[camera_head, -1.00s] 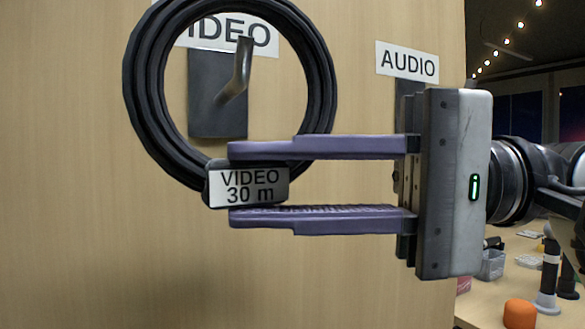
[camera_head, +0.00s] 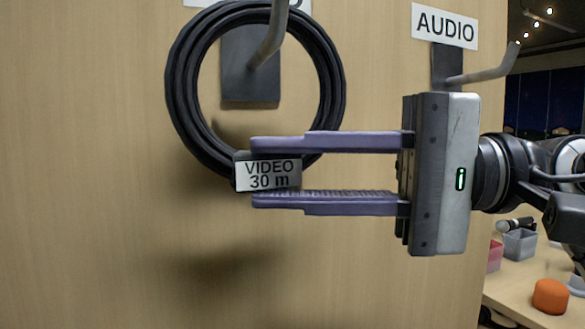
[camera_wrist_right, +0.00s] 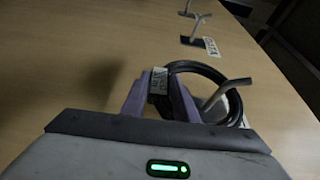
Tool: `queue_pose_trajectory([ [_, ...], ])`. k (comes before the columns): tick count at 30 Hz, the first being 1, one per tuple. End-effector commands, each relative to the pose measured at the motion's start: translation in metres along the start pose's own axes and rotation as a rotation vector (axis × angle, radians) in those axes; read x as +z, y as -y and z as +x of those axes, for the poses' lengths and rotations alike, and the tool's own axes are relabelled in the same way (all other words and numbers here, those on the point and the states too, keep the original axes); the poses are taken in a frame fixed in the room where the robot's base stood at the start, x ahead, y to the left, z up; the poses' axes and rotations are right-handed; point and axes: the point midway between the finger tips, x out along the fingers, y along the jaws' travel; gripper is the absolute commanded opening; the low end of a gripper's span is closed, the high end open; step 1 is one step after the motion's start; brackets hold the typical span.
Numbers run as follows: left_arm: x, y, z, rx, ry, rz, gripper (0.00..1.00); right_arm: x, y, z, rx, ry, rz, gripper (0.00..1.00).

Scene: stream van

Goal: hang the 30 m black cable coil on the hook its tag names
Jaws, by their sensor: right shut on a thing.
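The black cable coil (camera_head: 184,85) hangs as an upright ring close to the wooden panel. Its tag (camera_head: 268,175) reads "VIDEO 30 m". My right gripper (camera_head: 254,173) is shut on the coil at the tag, at the ring's lower edge. The grey hook (camera_head: 268,45) on a dark plate (camera_head: 248,82) shows inside the ring, its upper part crossing the ring's top in the picture. The label above it is mostly cut off. The right wrist view also shows the coil (camera_wrist_right: 205,68) around the hook (camera_wrist_right: 222,92); contact cannot be told. My left gripper is not in view.
The AUDIO hook (camera_head: 485,75) sticks out at the right under its label (camera_head: 445,25), above my right gripper. Further hooks (camera_wrist_right: 197,25) stand along the panel in the wrist view. A bench with an orange object (camera_head: 551,296) and small bins (camera_head: 520,243) lies at lower right.

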Motion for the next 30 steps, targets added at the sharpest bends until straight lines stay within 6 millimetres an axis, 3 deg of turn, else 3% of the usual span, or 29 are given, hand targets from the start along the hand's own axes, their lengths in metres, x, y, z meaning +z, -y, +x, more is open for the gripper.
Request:
queue_pose_trajectory([
  [10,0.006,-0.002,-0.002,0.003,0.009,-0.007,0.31,0.000,0.000,0.000,-0.004,0.000,-0.002,0.00],
  [11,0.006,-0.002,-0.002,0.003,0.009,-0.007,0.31,0.000,0.000,0.000,-0.004,0.000,-0.002,0.28],
  [15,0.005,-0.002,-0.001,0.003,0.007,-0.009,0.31,0.000,0.000,0.000,-0.004,0.000,-0.002,0.48],
  [24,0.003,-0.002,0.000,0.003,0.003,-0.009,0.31,0.000,-0.002,-0.003,0.001,0.000,0.001,0.48],
  [30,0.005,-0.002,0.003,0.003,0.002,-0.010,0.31,-0.001,-0.003,-0.030,-0.001,-0.005,0.002,0.48],
])
